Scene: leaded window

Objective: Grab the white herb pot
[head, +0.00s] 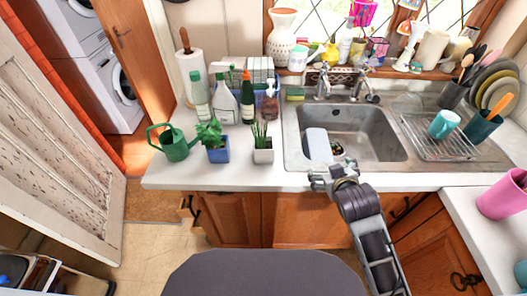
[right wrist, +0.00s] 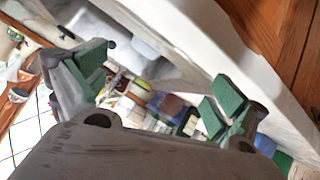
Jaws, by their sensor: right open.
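The white herb pot (head: 263,156) stands upright on the white counter, left of the sink, with thin green leaves rising from it. My right gripper (head: 319,179) is at the counter's front edge, to the right of the pot and apart from it. In the right wrist view my right gripper (right wrist: 155,86) has its green-padded fingers wide apart with nothing held between them. I cannot make out the white pot for certain in that view. My left gripper is not in view.
A blue herb pot (head: 217,154) and a green watering can (head: 175,143) stand left of the white pot. Several bottles (head: 247,103) stand behind it. The sink (head: 372,135) is to the right, with a white board (head: 318,145) inside. Counter in front of the pot is clear.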

